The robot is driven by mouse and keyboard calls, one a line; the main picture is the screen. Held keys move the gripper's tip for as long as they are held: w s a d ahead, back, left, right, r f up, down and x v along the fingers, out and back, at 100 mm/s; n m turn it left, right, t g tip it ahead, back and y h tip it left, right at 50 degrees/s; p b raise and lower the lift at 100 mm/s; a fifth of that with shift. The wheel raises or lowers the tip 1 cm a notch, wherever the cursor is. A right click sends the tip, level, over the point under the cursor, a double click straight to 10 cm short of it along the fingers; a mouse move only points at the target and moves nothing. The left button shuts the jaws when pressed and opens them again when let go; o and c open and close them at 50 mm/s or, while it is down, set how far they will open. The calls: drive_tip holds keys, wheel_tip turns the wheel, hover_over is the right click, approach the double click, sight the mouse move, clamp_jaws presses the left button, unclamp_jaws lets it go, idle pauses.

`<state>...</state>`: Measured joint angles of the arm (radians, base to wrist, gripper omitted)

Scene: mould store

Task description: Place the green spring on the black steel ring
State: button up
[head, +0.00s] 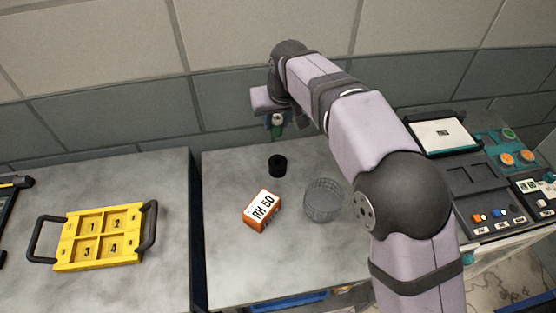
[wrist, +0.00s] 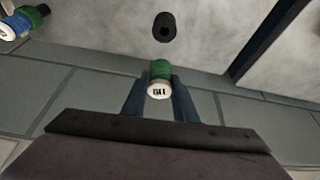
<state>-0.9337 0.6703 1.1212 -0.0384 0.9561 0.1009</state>
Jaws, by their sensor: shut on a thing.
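My gripper (head: 277,121) is up above the grey table near the back wall, its blue fingers shut on the green spring. In the wrist view the green spring (wrist: 161,69) sits between the fingertips, with a white, dark-marked end towards the camera. The black steel ring (head: 277,165) stands on the table below the gripper. It also shows in the wrist view (wrist: 164,27), beyond the spring, with a dark opening. The spring is apart from the ring. The fingers hide part of the spring.
An orange-and-white box (head: 262,209) and a wire basket (head: 323,200) stand in front of the ring. A yellow numbered tray (head: 103,238) lies on the left table. A control console (head: 490,190) is at right. A blue, green and white item (wrist: 18,23) is upper left in the wrist view.

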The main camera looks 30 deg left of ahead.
drive_tip(key=shift+s+d+f, duration=0.25)
drive_tip(key=shift+d, duration=0.05)
drive_tip(key=shift+s+f+n, duration=0.1)
drive_tip(key=shift+f+n, duration=0.05)
drive_tip(key=shift+n, duration=0.45)
drive_tip(key=p, duration=0.3)
approach(276, 157)
drive_tip(key=shift+x, duration=2.35)
drive_tip(key=shift+f+b, duration=0.2)
drive_tip(key=shift+b, duration=0.1)
drive_tip(key=o, duration=1.1)
